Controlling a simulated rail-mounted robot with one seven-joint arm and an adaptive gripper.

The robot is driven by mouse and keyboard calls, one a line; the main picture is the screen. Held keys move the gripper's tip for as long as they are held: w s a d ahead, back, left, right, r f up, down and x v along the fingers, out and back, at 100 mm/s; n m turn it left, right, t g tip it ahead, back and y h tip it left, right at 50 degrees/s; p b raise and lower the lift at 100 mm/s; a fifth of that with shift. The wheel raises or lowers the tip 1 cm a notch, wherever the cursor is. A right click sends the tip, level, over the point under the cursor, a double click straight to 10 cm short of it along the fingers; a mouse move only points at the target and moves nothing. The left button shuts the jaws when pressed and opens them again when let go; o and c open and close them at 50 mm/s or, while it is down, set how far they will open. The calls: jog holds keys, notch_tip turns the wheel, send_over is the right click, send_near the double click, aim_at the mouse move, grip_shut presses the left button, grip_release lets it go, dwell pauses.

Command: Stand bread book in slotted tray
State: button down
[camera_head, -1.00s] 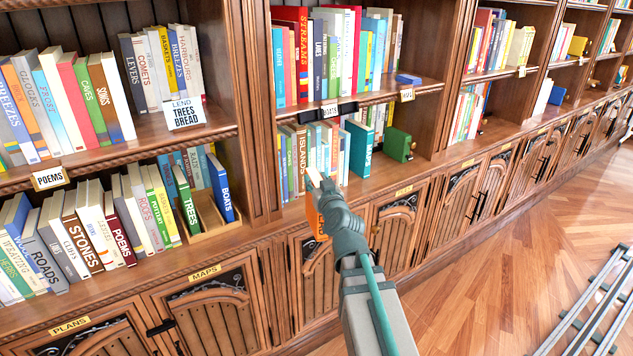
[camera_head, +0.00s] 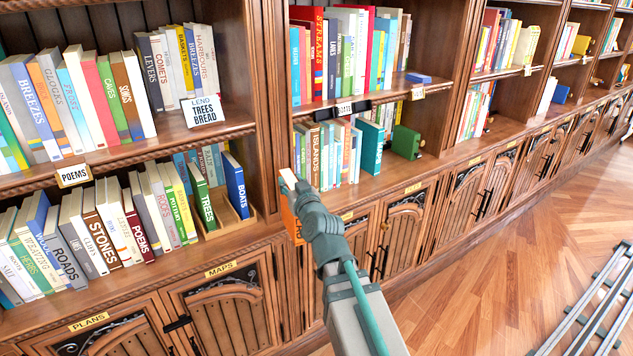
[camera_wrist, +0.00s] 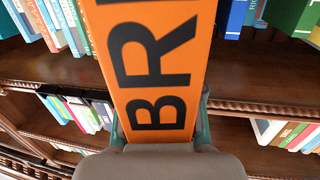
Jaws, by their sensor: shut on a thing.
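The orange book (camera_wrist: 160,70) with black letters "BRE", the last cut off, fills the middle of the wrist view. My gripper (camera_wrist: 160,118) is shut on it, with a green finger on each side. In the head view the orange book (camera_head: 292,222) is mostly hidden behind my arm, in front of the lower shelf. The wooden slotted tray (camera_head: 228,228) stands on the lower shelf to its left. The green TREES book (camera_head: 201,198) and blue BOATS book (camera_head: 236,186) stand in the tray, with a gap between them.
A row of books with STONES (camera_head: 98,238) and POEMS stands left of the tray. A wooden upright (camera_head: 268,120) divides the bays right of the tray. ISLANDS (camera_head: 314,155) and other books stand beyond it.

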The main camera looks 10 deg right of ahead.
jog(key=s+a+r+n+y, duration=0.2)
jog(key=s+a+y, duration=0.1)
jog(key=a, duration=1.1)
jog(key=shift+s+a+r+g, duration=0.15)
jog(key=shift+s+a+g, duration=0.2)
jog(key=shift+s+g, duration=0.1)
jog(key=shift+w, duration=0.1)
jog(key=shift+r+b+x, duration=0.7)
jog(key=shift+b+x, duration=1.2)
jog(key=shift+x, duration=8.05)
jog(key=shift+a+f+b, duration=0.1)
jog(key=shift+f+b, duration=1.45)
jog(key=shift+f, duration=0.5)
jog(key=c, duration=0.8)
grip_release()
jog(key=shift+o, duration=0.7)
